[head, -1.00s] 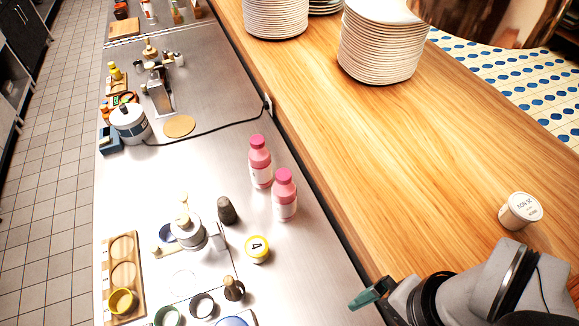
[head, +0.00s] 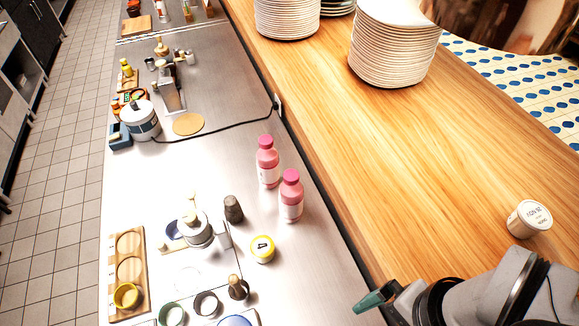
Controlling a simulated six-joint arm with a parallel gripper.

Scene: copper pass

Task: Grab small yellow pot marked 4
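The small yellow pot marked 4 (head: 263,249) stands upright on the steel counter, its white lid with a black 4 facing up. My gripper (head: 362,304) is at the lower right, over the edge of the wooden shelf, to the right of the pot and apart from it. Only a dark green fingertip part shows clearly, so its opening is hard to judge. Nothing is seen held in it.
Two pink bottles (head: 291,196) stand behind the pot. A dark grinder (head: 233,209) and a metal press (head: 196,230) are to its left. A wooden shelf (head: 400,170) with plate stacks (head: 392,45) and a white tub (head: 528,219) runs along the right.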

